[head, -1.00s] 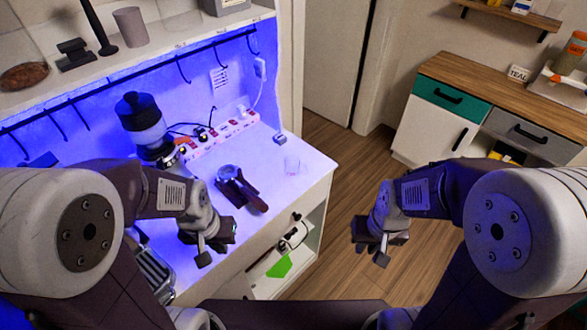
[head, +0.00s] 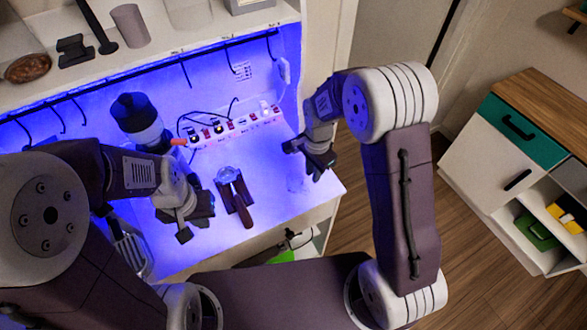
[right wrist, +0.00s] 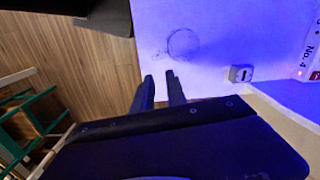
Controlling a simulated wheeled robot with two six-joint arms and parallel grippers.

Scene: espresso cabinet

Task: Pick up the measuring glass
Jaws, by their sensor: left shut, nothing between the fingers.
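The measuring glass (head: 297,184) is small, clear and hard to make out on the white counter near its right end. In the right wrist view its round rim (right wrist: 183,43) shows beyond the fingertips. My right gripper (head: 318,170) is just right of the glass and above the counter edge. Its two fingers (right wrist: 159,76) stand apart with nothing between them; the glass is ahead of them and slightly to the right in the right wrist view. My left gripper (head: 197,222) is shut and empty over the counter, left of the portafilter.
The portafilter (head: 234,192) lies mid-counter. A grinder (head: 140,122) stands behind it, with a power strip (head: 235,127) along the back wall. A small grey box (right wrist: 241,73) sits near the glass. A shelf (head: 160,56) with hooks overhangs the counter.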

